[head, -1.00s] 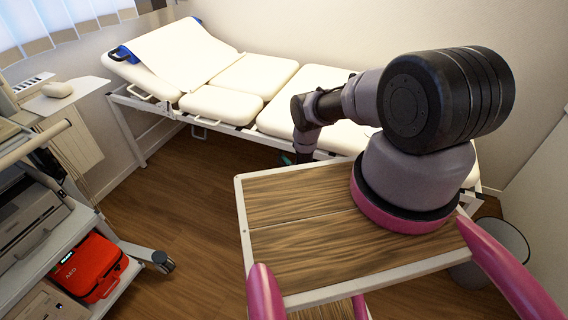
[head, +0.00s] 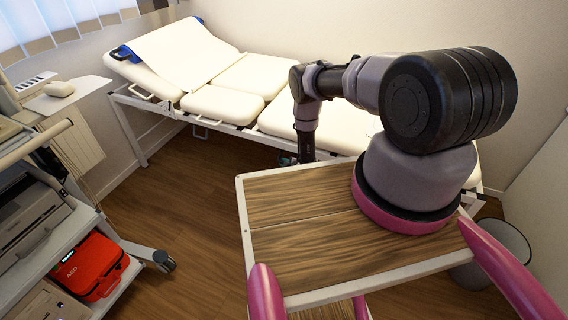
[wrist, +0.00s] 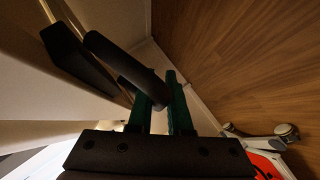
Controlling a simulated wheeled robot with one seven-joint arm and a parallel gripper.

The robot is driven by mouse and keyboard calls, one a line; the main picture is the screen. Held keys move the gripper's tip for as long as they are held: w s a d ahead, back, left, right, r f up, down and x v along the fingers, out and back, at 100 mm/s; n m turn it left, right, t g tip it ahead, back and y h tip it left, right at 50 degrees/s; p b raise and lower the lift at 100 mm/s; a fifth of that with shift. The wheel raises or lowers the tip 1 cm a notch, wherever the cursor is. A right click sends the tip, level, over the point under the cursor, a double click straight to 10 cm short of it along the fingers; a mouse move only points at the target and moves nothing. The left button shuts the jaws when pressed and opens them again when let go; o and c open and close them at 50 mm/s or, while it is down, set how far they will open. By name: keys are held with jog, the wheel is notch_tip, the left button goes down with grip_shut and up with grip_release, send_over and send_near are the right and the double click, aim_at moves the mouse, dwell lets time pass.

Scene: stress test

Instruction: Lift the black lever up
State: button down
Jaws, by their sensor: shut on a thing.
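In the wrist view, a black lever (wrist: 118,60) shows as a thick dark bar running slantwise from upper left to the middle. My gripper (wrist: 158,98) has green fingers, shut on the black lever near its right end. The exact contact is dark and partly hidden. In the head view my gripper (head: 288,160) shows only as a small greenish patch at the near edge of the exam bed (head: 220,104). The lever cannot be made out there.
A second dark bar (wrist: 78,55) lies left of the lever. A wood-topped table surface (head: 300,235) is in front of me. A cart with a red AED case (head: 90,266) stands at left. A bin (head: 505,240) is at right. Open wooden floor (head: 185,215) lies between cart and bed.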

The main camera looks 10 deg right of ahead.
jog(key=c, duration=0.8)
grip_release()
jog(key=shift+c, duration=0.2)
jog(key=v, duration=1.1)
